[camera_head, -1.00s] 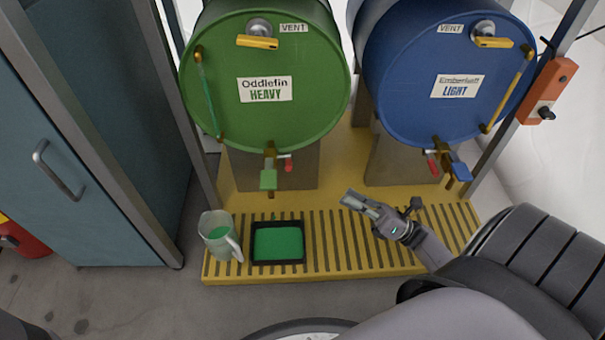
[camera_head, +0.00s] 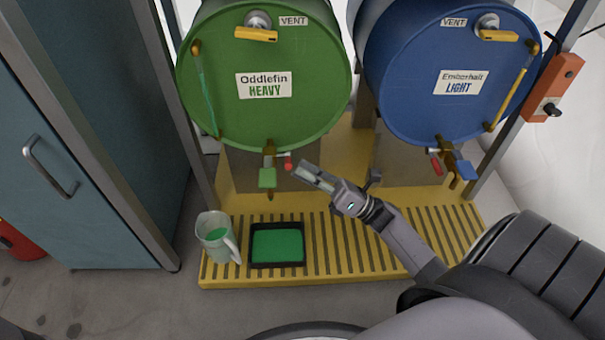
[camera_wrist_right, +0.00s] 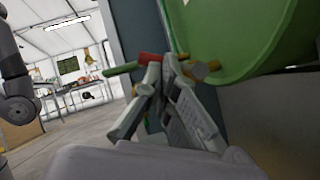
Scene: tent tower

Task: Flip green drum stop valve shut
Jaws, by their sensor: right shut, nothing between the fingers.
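The green drum (camera_head: 265,80), labelled Oddlefin HEAVY, lies on its side on a yellow stand. My left gripper is not in view.
A blue drum (camera_head: 450,75) with its own valve (camera_head: 450,165) is to the right. A jug (camera_head: 217,253) with green liquid and a black-rimmed tray (camera_head: 277,264) of green liquid stand on the yellow slatted platform (camera_head: 350,255). A teal cabinet (camera_head: 80,170) is at left.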

